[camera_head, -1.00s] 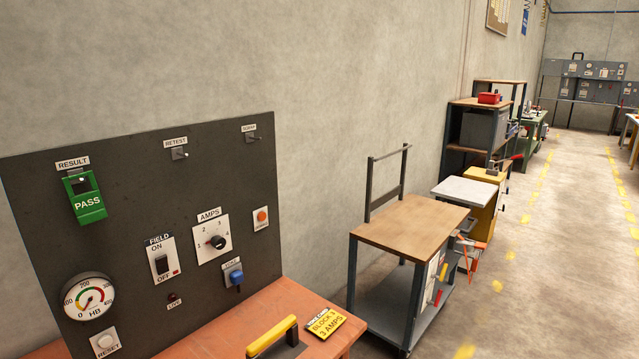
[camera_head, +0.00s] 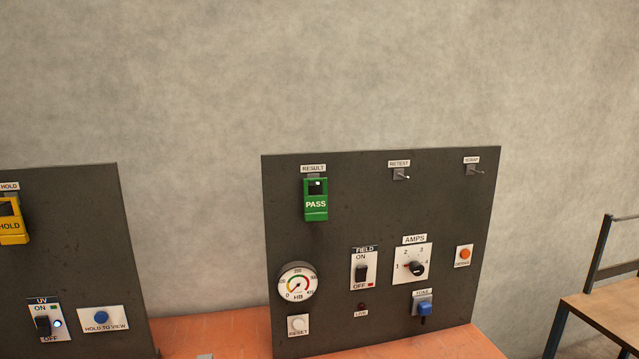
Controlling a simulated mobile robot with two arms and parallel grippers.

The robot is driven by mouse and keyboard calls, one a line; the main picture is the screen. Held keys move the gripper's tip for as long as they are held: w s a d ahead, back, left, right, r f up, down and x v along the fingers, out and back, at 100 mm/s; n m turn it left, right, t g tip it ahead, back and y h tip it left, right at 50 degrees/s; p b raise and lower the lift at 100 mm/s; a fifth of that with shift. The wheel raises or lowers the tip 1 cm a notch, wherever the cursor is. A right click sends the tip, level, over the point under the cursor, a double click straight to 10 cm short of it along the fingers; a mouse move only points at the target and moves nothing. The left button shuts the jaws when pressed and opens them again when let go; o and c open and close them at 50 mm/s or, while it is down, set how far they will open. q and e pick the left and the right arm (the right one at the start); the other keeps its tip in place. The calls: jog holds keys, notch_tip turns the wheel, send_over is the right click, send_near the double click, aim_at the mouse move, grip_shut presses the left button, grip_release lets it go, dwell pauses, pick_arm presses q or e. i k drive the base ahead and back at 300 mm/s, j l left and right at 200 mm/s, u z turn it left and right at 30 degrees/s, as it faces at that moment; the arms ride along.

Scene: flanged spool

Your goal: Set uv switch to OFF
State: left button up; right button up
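The UV switch (camera_head: 42,326) is a black rocker on a white plate, low on the dark left panel (camera_head: 90,240). Its blue label reads UV, with ON above the rocker and OFF below it. A small lamp (camera_head: 58,324) beside the rocker glows bluish white. The rocker is small here and I cannot tell surely which way it is tipped. Neither of my grippers is in view.
Right of the UV switch is a blue HOLD TO VIEW button (camera_head: 101,318). A yellow HOLD tag (camera_head: 11,222) hangs above. The right panel (camera_head: 350,210) carries a separate FIELD switch (camera_head: 361,272). An orange bench top (camera_head: 215,333) shows between the panels.

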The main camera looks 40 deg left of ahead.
aim_at(43, 322)
jog(key=u, duration=2.85)
jog(key=i+j, duration=0.15)
jog(key=j, duration=0.2)
